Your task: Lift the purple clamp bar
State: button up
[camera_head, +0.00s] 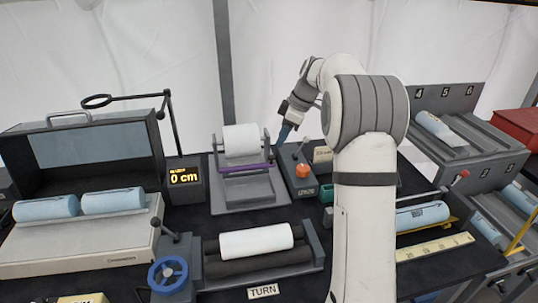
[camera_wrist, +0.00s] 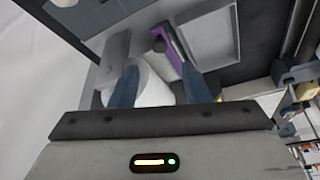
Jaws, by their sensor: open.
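I see nothing held, and the bar appears apart from the fingers.
A control box with an orange knob (camera_head: 302,171) stands right of the stand. In front, a white roll (camera_head: 256,241) lies on dark rollers beside a blue handwheel (camera_head: 168,275). A numbered rack (camera_head: 455,150) is at the right.

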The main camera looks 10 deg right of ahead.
aim_at(271, 156)
jog(key=x, duration=0.7)
jog(key=shift+a+f, duration=0.15)
jog(key=shift+f, duration=0.1)
jog(key=shift+c, duration=0.5)
grip_shut()
